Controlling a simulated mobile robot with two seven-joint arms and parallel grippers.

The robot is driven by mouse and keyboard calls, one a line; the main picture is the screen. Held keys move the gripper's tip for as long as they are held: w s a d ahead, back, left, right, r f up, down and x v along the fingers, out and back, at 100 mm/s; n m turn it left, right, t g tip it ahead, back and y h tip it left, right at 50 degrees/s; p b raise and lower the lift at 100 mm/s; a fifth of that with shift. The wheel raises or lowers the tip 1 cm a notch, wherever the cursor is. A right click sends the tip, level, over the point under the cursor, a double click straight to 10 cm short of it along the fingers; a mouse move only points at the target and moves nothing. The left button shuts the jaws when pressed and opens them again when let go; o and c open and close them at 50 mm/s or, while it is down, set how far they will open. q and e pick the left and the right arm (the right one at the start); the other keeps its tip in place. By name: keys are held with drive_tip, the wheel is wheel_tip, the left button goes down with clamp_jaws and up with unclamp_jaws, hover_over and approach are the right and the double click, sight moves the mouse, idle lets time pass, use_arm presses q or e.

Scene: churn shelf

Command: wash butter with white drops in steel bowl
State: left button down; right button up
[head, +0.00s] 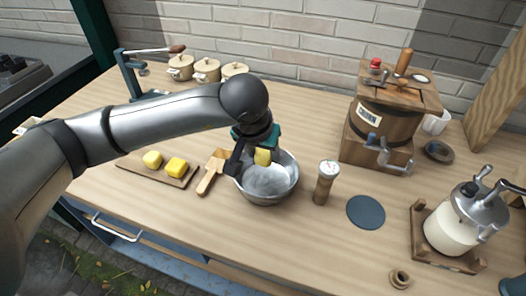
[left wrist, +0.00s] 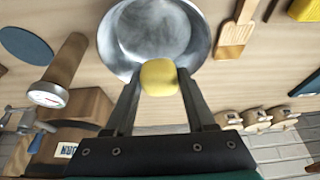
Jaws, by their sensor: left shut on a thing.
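My left gripper (head: 252,156) is shut on a yellow piece of butter (head: 263,157), which also shows between the fingertips in the left wrist view (left wrist: 158,77). Two other yellow butter pieces, one left (head: 152,159) and one right (head: 176,167), sit on a wooden board (head: 150,174). White drops cannot be made out on the held butter. My right gripper is not in view.
A wooden paddle (head: 208,180) lies left of the bowl. A wooden churn (head: 384,130) stands behind, a steel-topped jar (head: 457,225) at far right, lidded pots (head: 206,70) at the back.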

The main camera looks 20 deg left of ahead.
sight(263, 152)
use_arm(q)
drive_tip(key=shift+r+p, duration=0.95)
drive_tip(key=shift+r, duration=1.1)
